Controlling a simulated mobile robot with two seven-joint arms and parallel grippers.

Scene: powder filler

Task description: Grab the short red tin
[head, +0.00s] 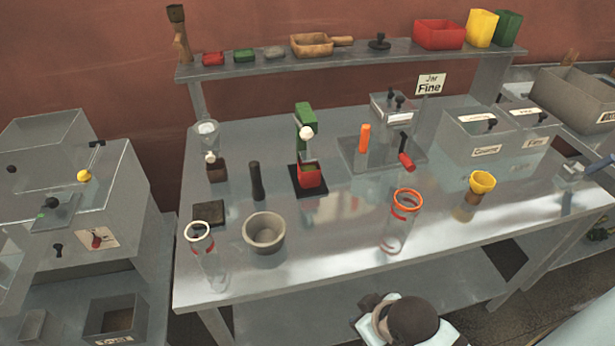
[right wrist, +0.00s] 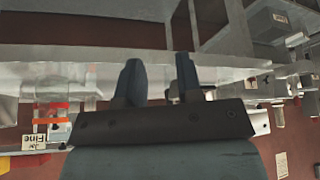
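A short, wide red tin (head: 438,35) stands on the raised back shelf, left of a tall yellow tin (head: 481,28) and a green tin (head: 507,28). A small red container (head: 310,179) also sits under the green dispenser (head: 304,119) on the bench. My right gripper (head: 566,184) is at the right edge of the head view, over the bench's right end and well away from both red items. In the right wrist view its two dark fingers (right wrist: 158,80) stand apart with nothing between them. My left gripper is not in view.
The shelf (head: 260,69) also carries a wooden scoop (head: 311,44) and small dishes. Bare bench shows at front centre.

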